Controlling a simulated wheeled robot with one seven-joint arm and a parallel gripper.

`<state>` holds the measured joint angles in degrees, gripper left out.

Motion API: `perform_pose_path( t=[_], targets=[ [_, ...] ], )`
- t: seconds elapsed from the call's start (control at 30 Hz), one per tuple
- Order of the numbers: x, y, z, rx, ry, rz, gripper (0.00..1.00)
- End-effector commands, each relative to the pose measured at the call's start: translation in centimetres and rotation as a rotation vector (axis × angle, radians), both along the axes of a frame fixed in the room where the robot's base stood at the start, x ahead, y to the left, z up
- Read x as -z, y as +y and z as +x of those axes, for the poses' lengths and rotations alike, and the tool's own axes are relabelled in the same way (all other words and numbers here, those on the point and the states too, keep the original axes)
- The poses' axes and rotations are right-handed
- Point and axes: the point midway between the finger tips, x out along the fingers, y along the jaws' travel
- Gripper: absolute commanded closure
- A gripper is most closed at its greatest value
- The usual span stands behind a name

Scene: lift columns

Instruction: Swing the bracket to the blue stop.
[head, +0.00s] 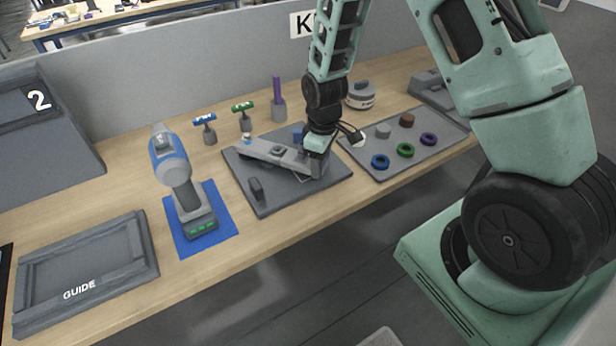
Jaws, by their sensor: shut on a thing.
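The bracket (268,151) is a long grey bar with a dark pivot piece near its middle, lying across a dark grey plate (285,195). The blue stop (298,131) is a small blue block at the back of the plate, behind the bracket and left of my gripper. A gap seems to show between it and the bar, but I cannot tell exactly. My gripper (318,160) points down and is shut on the bracket at its right end. The fingertips are partly hidden. A dark block (256,188) stands on the plate's front left.
A blue-grey drill (175,170) stands on a blue mat left of the plate. Blue, green and purple-handled tools (278,100) stand behind. A tray (440,127) with several coloured rings lies right. A GUIDE board (85,270) lies front left.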

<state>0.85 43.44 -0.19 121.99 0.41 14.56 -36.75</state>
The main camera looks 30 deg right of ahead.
Motion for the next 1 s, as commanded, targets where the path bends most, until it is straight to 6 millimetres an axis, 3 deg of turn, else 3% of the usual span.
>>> perform_pose_path(
  t=[0.2, 0.4, 0.7, 1.0],
  targets=[
    [0.0, -3.4, 2.8, -0.185, -0.001, 0.001, 0.86],
    [-0.1, -5.2, 5.1, -0.325, 0.0, 0.0, 0.86],
    [-0.1, -6.6, 7.4, -0.449, 0.0, 0.0, 0.86],
    [-0.1, -6.9, 8.0, -0.482, -0.002, -0.002, 0.86]
  ],
)
